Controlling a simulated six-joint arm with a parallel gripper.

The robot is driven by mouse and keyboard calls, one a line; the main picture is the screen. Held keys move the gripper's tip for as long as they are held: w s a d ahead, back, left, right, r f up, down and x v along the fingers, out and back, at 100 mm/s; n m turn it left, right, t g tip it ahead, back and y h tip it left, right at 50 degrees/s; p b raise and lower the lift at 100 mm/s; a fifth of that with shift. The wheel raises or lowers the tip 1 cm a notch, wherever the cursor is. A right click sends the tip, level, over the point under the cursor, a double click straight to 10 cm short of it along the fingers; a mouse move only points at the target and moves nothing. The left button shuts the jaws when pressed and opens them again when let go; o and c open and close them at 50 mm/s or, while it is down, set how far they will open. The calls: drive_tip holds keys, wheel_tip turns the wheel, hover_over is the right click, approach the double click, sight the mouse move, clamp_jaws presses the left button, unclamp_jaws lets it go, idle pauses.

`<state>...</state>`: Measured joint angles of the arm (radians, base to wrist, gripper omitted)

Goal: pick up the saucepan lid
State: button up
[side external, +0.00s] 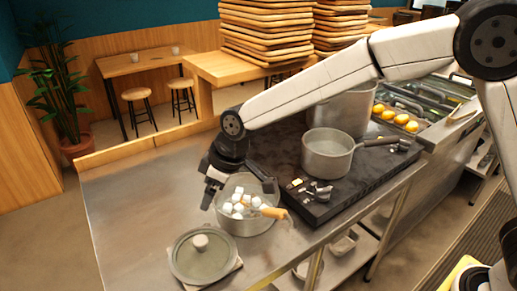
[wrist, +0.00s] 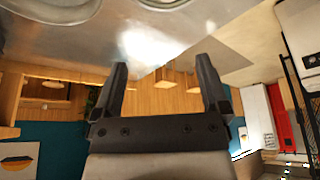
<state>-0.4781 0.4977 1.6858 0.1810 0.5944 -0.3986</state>
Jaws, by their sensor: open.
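The saucepan lid (side external: 187,266) is a round grey disc with a pale knob on top. It lies flat at the front of the steel counter in the side view, on what looks like a light square board. My gripper (side external: 222,190) is behind the lid and apart from it, at the rim of a pot. The wrist view shows the gripper (wrist: 162,66) with its two fingers spread and nothing between them. Round metal edges show at the top of the wrist view, but I cannot tell which is the lid.
A metal pot (side external: 248,227) with white cubes and a wooden-handled utensil stands behind the lid. A saucepan (side external: 327,160) and a larger pot (side external: 345,108) stand on the dark hob (side external: 275,148). The steel counter (side external: 130,215) is clear to the left.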

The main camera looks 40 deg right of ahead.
drive_tip(key=a+f, duration=0.2)
hover_over(200, 239)
drive_tip(key=s+d, duration=0.2)
wheel_tip(200, 239, down, 7)
drive_tip(key=shift+x, duration=1.2)
drive_tip(key=shift+f, duration=0.15)
drive_tip(key=shift+x, duration=2.4)
drive_tip(key=shift+a, duration=0.1)
drive_tip(key=shift+c, duration=0.2)
clamp_jaws()
